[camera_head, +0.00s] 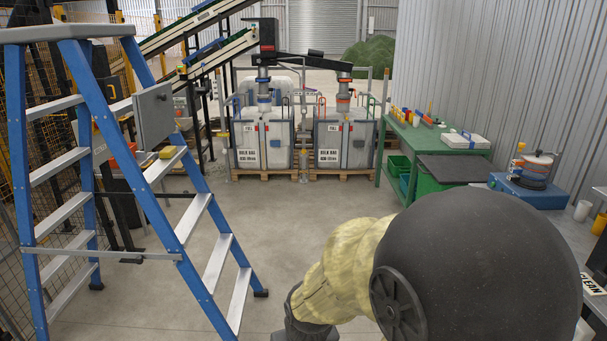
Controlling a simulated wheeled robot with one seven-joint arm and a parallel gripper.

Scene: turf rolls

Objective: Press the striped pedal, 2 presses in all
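I see no striped pedal in the camera_head view. My own arm fills the lower right, with a large dark rounded link and a cream padded sleeve, and it hides part of the floor and whatever lies behind it. A dark arm part reaches down to the bottom edge. The fingers of my gripper do not show, so I cannot tell what they are near.
A blue stepladder (190,213) stands at left. Two white bulk containers (262,141) sit on pallets at the back. A green bench (432,138) and a blue machine (529,190) line the right wall. The grey floor (275,215) between is clear.

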